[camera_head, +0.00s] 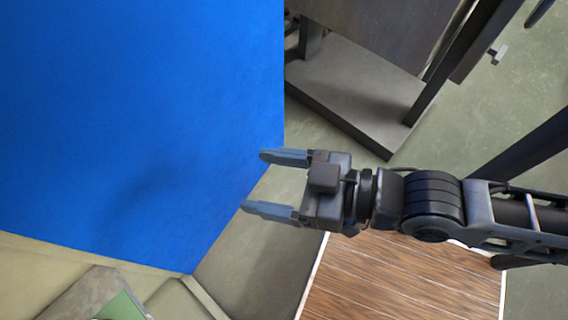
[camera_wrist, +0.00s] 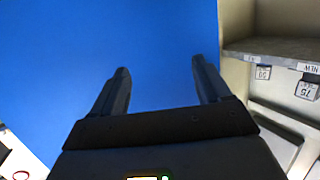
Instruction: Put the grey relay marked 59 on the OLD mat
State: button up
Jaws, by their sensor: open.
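My gripper (camera_head: 255,181) is open and empty, pointing left in the head view, over or in front of a large blue surface's right edge. In the wrist view both fingers (camera_wrist: 160,78) stand apart with only blue between them. At the right of the wrist view, a small white face with a number that looks like 50 or 59 (camera_wrist: 262,73) shows below a shelf edge. Another marked 75 (camera_wrist: 307,88) is beside it. I cannot tell whether these faces belong to relays. No OLD mat can be made out.
The blue surface (camera_head: 130,110) fills the left of the head view. A label reading NEW (camera_wrist: 309,68) is on the shelf edge (camera_wrist: 275,50). A wood-grained surface (camera_head: 400,285) lies below my arm. A dark metal base (camera_head: 345,95) stands at the top.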

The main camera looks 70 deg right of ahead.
jog(key=s+d+r+m+h, duration=0.1)
jog(key=s+d+h, duration=0.1)
jog(key=s, duration=0.7)
jog(key=shift+s+d+g, duration=0.3)
jog(key=shift+s+d, duration=0.05)
jog(key=shift+d, duration=0.35)
